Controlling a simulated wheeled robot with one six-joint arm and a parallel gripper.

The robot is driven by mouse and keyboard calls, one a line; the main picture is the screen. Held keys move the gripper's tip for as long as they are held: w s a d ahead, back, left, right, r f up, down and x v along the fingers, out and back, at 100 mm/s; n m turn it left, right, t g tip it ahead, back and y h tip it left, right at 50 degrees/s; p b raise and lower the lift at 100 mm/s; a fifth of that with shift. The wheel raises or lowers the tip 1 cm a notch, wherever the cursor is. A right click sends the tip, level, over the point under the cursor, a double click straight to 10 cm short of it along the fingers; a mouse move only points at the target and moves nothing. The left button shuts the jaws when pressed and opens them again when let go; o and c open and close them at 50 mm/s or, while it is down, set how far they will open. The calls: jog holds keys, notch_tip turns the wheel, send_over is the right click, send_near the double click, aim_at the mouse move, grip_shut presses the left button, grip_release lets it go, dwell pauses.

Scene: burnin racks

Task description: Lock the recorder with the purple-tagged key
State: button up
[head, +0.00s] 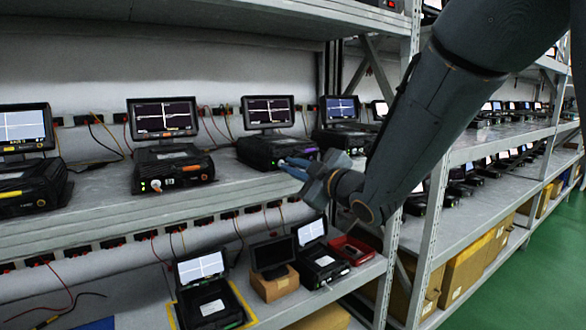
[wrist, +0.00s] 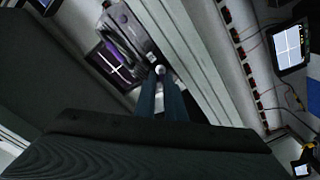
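The recorder with a purple tag (head: 301,153) is a black box (head: 262,151) on the upper shelf. Its screen (head: 268,111) shows a white trace. My gripper (head: 287,167) is at its front face, blue fingers pointing at it, beside a small green light. In the wrist view the two fingers (wrist: 161,78) lie close together. A small pale round knob (wrist: 160,69), which looks like the key, sits at their tips against the recorder front (wrist: 128,32). I cannot tell whether they grip it. In the head view the fingers hide the key.
A recorder with an orange tag (head: 192,168) stands to the left, and one with a yellow tag (head: 11,194) further left. Another recorder (head: 343,133) stands close on the right. The lower shelf holds recorders, a cardboard box (head: 274,285) and a red tray (head: 352,250). A rack post (head: 433,200) stands near my arm.

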jog(key=shift+s+d, duration=0.1)
jog(key=v, duration=0.7)
jog(key=shift+s+b, duration=0.2)
jog(key=shift+b, duration=0.25)
jog(key=shift+d, duration=0.2)
jog(key=s+d+f+m+g+h+p, duration=0.1)
jog(key=s+d+f+m+g+h, duration=0.2)
jog(key=d+f+m+h, duration=0.35)
jog(key=s+d+f+m+g+h+p, duration=0.1)
jog(key=s+d+f+m+g+h, duration=0.25)
jog(key=d+f, duration=0.5)
jog(key=s+f+m+g+p, duration=0.1)
jog(key=s+f+m+g, duration=0.2)
jog(key=s, duration=0.6)
jog(key=s+f+m+g, duration=0.3)
jog(key=s+f+g, duration=0.2)
jog(key=s, duration=0.5)
jog(key=shift+d+f+h+p, duration=0.2)
jog(key=shift+h+p, duration=0.1)
jog(key=shift+p, duration=0.05)
